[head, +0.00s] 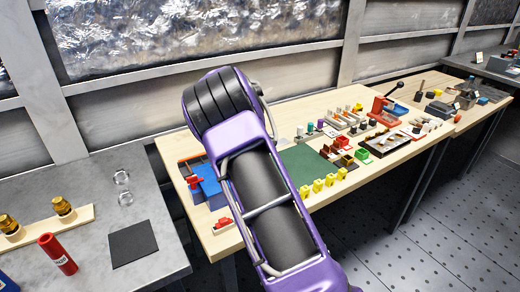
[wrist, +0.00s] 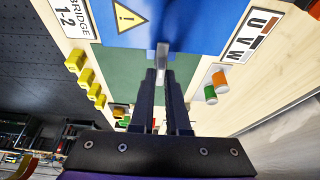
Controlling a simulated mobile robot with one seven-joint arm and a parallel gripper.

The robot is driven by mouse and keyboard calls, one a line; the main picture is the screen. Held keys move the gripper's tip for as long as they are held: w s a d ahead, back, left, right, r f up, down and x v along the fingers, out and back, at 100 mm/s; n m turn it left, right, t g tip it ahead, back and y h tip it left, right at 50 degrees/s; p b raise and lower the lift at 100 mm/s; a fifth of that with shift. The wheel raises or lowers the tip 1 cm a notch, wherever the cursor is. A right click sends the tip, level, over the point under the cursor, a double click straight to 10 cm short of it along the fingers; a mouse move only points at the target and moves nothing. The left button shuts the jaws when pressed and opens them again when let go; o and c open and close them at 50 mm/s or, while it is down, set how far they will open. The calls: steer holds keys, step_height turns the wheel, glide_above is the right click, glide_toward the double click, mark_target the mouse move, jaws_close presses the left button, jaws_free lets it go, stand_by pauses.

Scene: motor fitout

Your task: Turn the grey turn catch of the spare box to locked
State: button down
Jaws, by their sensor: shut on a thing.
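In the wrist view a blue box (wrist: 195,20) with a yellow warning triangle label (wrist: 127,17) fills the top middle. A small grey turn catch (wrist: 163,50) stands at the box's near edge. My gripper (wrist: 162,74) is shut on the catch, with the fingertips on either side of it. The fingers hide part of the catch, and I cannot tell its exact angle. In the head view my purple arm hides the gripper and the catch; a blue surface (head: 209,188) shows just left of the arm.
The wrist view shows a green mat (wrist: 118,70), several yellow blocks (wrist: 85,77), orange (wrist: 220,79) and green (wrist: 210,94) pieces, and a U V W label (wrist: 252,34). In the head view, a red clamp-like part (head: 193,181) stands left of my arm; a grey bench (head: 90,200) is further left.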

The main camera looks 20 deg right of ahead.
steer(key=c, duration=0.9)
jaws_free()
steer(key=v, duration=1.7)
steer(key=shift+r+p, duration=0.2)
steer(key=shift+p, duration=0.25)
steer(key=shift+s, duration=0.1)
